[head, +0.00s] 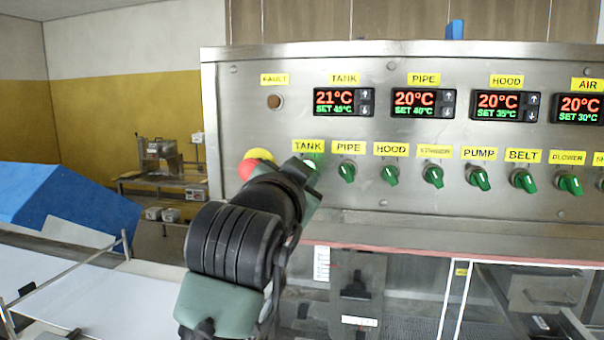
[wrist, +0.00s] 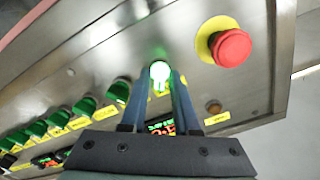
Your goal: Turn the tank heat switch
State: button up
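The tank heat switch (head: 311,161) is under the yellow TANK label at the left end of the switch row. In the wrist view it (wrist: 160,73) glows bright green, while the other knobs are darker. My gripper (head: 312,174) is at this switch and partly hides it in the head view. In the wrist view the two fingers (wrist: 160,84) stand apart, one on each side of the knob, with a gap between them; contact cannot be made out. The tank display (head: 343,102) reads 21°C, set 45°C.
A red emergency button on a yellow base (head: 255,160) sits close left of the tank switch, partly behind my arm. The pipe switch (head: 347,172) is close on the right, with several more beyond. A fault lamp (head: 275,101) is above left.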

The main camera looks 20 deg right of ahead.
jog(key=shift+o, duration=1)
jog(key=b+v, duration=0.5)
jog(key=v, duration=0.8)
